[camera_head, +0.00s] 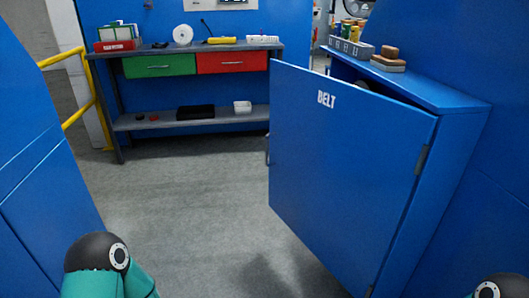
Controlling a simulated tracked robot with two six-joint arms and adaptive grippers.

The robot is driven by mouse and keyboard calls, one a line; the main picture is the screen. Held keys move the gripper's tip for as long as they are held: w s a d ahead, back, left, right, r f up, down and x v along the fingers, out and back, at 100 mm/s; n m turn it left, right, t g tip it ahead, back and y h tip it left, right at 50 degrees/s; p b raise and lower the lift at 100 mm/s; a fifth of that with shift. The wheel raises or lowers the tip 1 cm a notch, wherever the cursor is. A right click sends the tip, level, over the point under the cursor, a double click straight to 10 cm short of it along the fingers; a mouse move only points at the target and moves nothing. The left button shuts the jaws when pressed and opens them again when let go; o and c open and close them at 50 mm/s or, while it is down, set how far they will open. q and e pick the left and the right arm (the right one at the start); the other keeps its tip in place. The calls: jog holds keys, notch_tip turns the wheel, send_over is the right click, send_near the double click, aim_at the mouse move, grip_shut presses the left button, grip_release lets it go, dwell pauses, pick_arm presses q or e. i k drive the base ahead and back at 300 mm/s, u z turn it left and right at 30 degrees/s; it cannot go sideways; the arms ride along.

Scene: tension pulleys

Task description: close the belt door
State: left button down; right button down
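The belt door (345,165) is a flat blue panel with the white word BELT near its top. It stands partly open, swung out from the blue cabinet (440,190) on the right. Its hinges are on the right edge, and its free edge points to the left, toward the back. A small handle (267,150) shows at the free edge. The inside of the cabinet is mostly hidden behind the door. Parts of my two arms show at the bottom left and bottom right, but neither gripper is in view.
A workbench (195,47) with green and red drawers stands at the back. A grey bin of bottles (350,46) and brown-topped blocks (388,60) sit on the cabinet top. A yellow railing (75,90) and blue panels are on the left. The grey floor (190,200) between is clear.

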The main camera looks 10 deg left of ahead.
aim_at(346, 160)
jog(key=u, duration=0.05)
jog(key=k, duration=1)
jog(key=u, duration=0.85)
jog(key=i, duration=2.05)
jog(key=z, duration=2.15)
jog(key=i, duration=0.3)
jog(key=z, duration=0.5)
